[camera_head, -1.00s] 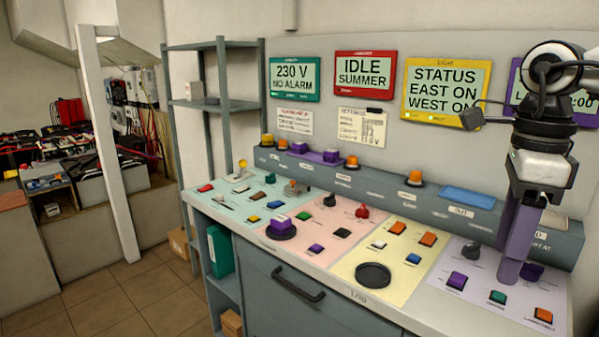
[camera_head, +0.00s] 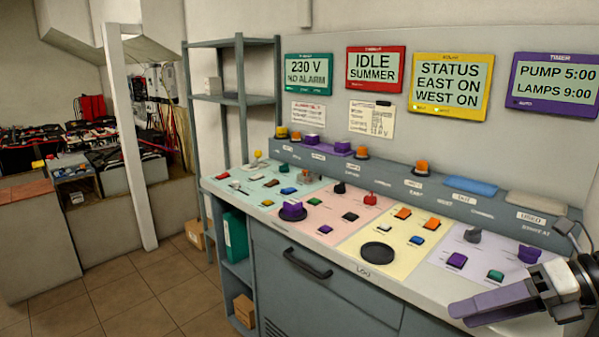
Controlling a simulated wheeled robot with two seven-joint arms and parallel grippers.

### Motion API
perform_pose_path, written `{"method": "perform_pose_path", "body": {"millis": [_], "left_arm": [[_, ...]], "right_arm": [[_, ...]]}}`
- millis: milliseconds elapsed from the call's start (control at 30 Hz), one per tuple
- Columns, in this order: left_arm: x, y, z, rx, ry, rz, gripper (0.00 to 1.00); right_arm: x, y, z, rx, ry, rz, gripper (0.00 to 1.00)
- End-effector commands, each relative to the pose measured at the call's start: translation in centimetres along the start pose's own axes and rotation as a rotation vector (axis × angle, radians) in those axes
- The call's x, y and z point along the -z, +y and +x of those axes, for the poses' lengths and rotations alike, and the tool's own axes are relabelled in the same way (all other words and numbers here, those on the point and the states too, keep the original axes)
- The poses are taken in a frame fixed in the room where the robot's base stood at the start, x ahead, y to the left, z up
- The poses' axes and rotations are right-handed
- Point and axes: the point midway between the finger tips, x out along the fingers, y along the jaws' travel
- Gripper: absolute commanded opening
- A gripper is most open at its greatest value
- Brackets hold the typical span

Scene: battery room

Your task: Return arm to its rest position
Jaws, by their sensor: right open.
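My right gripper (camera_head: 468,307) is at the lower right, with its purple fingers pointing left over the front right edge of the control desk (camera_head: 343,262). It is open, with nothing visible in it. Its pale wrist and dark joint reach to the right edge of the view, where the rest of the arm is cut off. The fingers cover part of the desk's lilac section (camera_head: 440,243). My left gripper is out of view.
The desk carries buttons and knobs, including a purple knob (camera_head: 530,254) close to the gripper and a dark round pad (camera_head: 378,253). Four displays hang behind, with the purple timer display (camera_head: 555,84) at right. Tiled floor (camera_head: 150,290) lies open at left.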

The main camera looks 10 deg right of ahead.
Motion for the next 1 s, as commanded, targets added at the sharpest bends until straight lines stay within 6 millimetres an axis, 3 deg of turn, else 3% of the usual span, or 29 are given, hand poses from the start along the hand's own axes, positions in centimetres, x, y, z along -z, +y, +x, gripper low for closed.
{"method": "perform_pose_path", "body": {"millis": [33, 267, 400, 567, 667, 800, 900, 1000], "left_arm": [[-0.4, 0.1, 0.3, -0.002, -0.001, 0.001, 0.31], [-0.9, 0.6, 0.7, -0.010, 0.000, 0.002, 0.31], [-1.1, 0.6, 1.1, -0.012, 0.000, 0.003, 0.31], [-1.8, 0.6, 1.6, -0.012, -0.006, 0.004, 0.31], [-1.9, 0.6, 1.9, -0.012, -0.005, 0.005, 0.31], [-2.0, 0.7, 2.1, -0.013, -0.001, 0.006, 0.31], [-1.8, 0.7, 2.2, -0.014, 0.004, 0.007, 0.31], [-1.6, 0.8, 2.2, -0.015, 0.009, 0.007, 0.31]], "right_arm": [[1.0, -1.6, 1.5, -0.063, -0.096, 0.134, 0.54], [4.9, -8.1, 6.2, -0.240, -0.467, 0.735, 0.54], [9.6, -12.2, 9.8, -0.308, -0.652, 1.153, 0.54], [17.2, -15.1, 15.4, -0.343, -0.803, 1.662, 0.54], [22.5, -15.1, 19.6, -0.342, -0.852, 1.982, 0.54], [28.6, -12.8, 25.0, -0.315, -0.857, 2.361, 0.54], [31.2, -10.9, 27.6, -0.290, -0.837, 2.539, 0.54], [32.5, -9.6, 29.0, -0.274, -0.819, 2.637, 0.54]]}}
